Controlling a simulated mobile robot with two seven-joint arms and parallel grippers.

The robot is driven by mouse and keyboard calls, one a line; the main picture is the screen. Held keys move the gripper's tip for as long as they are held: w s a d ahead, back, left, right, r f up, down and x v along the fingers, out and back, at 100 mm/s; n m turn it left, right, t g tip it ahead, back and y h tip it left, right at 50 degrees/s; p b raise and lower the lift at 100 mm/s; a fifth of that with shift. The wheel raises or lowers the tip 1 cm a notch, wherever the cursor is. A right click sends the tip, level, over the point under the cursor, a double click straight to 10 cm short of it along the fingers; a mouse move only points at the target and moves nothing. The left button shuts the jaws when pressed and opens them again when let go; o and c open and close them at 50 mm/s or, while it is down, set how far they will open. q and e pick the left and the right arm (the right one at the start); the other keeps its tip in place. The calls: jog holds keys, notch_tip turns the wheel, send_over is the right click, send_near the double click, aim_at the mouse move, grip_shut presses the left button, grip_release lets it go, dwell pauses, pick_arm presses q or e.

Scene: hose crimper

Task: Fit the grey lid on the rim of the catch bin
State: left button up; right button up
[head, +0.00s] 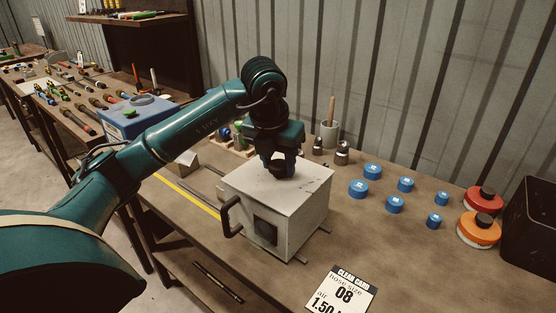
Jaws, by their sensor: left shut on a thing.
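A pale grey, box-shaped bin (243,224) stands on the workbench, with a black handle and a dark square panel on its sides. I take it as the catch bin. The grey lid (302,187) covers its top, lying about level and lined up with the walls. I cannot tell whether it sits fully on the rim. My left gripper (281,169) points down over the middle of the lid, shut on its dark knob, which the fingers mostly hide. The bin's inside is hidden. My right gripper is not in view.
Several blue caps (395,204) lie right of the bin. Orange and red round discs (478,229) and a black container (532,223) stand farther right. A white card (341,293) lies at the front. A blue box (135,117) stands behind my left arm. Bench front right is mostly clear.

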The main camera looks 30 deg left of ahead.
aim_at(272, 183)
pick_arm(q)
jog(key=shift+f, duration=0.2)
jog(key=o, duration=1.1)
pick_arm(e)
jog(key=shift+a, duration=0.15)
pick_arm(q)
jog(key=shift+r, duration=0.6)
jog(key=p+v, duration=0.1)
jog(key=v, duration=1)
jog(key=shift+r, duration=0.2)
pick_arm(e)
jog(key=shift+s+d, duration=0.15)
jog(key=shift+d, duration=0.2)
pick_arm(q)
jog(key=shift+s, duration=0.1)
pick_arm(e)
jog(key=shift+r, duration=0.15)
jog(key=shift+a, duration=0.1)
